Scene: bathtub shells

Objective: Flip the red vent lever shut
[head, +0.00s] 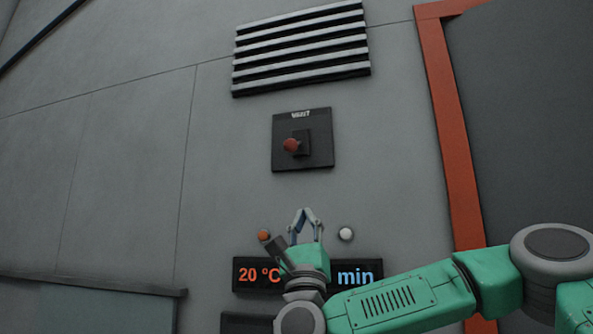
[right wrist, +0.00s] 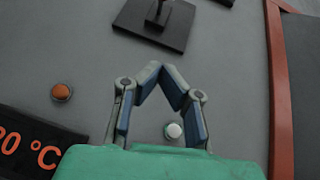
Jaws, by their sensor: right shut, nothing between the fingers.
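The red vent lever (head: 292,145) sticks out from a dark square plate (head: 284,160) labelled VENT on the grey wall in the head view. Its red tip points out toward me and slightly left. In the right wrist view the lower part of the plate (right wrist: 172,30) shows at the top; the red tip is out of frame. My right gripper (head: 305,212) is below the plate, apart from it, with its fingertips together and pointing up. In the right wrist view its fingertips (right wrist: 158,70) meet with nothing between them. My left gripper is not in view.
A slatted vent (head: 300,50) is above the lever plate. An orange button (head: 264,235) and a white button (head: 346,233) flank my right gripper. A dark display (head: 362,275) reads "20 °C" and "min". An orange frame (head: 455,140) edges a dark opening at right.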

